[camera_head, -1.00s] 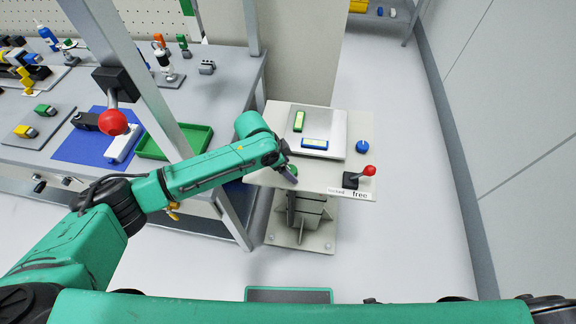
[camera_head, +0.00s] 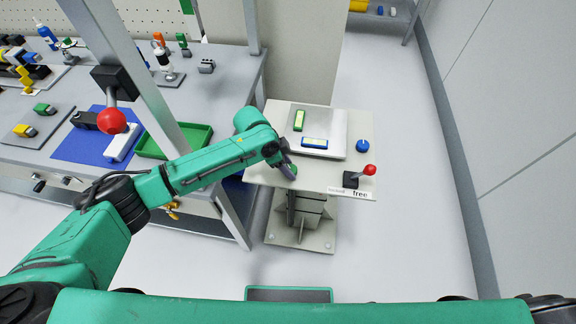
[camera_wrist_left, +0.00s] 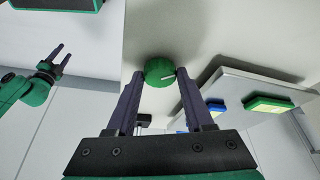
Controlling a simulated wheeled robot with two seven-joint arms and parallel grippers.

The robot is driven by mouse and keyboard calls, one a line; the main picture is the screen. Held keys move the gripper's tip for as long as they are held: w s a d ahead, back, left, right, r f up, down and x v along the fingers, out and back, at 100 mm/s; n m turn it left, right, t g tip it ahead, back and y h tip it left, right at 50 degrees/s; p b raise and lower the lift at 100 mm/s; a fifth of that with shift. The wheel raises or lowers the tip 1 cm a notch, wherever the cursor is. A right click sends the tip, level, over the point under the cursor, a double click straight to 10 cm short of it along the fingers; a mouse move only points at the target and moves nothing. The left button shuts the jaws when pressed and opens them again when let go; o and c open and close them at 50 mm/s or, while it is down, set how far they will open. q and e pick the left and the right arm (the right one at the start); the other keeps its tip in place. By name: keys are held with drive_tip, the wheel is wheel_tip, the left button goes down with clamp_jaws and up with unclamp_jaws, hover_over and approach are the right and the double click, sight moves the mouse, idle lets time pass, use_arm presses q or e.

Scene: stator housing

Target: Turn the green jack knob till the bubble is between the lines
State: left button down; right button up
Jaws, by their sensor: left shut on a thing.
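The green jack knob (camera_head: 294,169) sits at the left front of the pale stand top. It shows in the left wrist view (camera_wrist_left: 159,72) as a ribbed round knob with a white mark. My left gripper (camera_wrist_left: 160,76) has a finger on each side of the knob and is shut on it. A green-framed level vial (camera_head: 299,120) and a blue-framed one (camera_head: 314,143) lie on the grey plate (camera_head: 334,126). The bubbles are too small to read. My right gripper (camera_wrist_left: 58,60) shows at the left of the left wrist view, its fingers apart and empty.
A red-ball lever (camera_head: 369,170) stands at the stand's right front, by the word "free". A blue knob (camera_head: 362,146) is on its right side. The workbench with a green tray (camera_head: 176,154) stands at left. Floor right of the stand is clear.

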use_arm(q)
drive_tip(key=m+g+b, duration=0.1)
drive_tip(key=m, duration=0.2)
drive_tip(key=shift+w+f, duration=0.1)
drive_tip(key=shift+w, duration=0.1)
drive_tip(key=m+g+b, duration=0.1)
drive_tip(key=m+b, duration=0.1)
drive_tip(key=m, duration=0.1)
drive_tip(key=shift+b, duration=0.3)
drive_tip(key=shift+w+m+g+b, duration=0.1)
drive_tip(key=shift+m+g+b, duration=0.4)
drive_tip(key=shift+m, duration=0.3)
drive_tip(key=shift+r, duration=0.2)
drive_tip(key=shift+c, duration=1.4)
unclamp_jaws()
drive_tip(key=shift+f, duration=0.1)
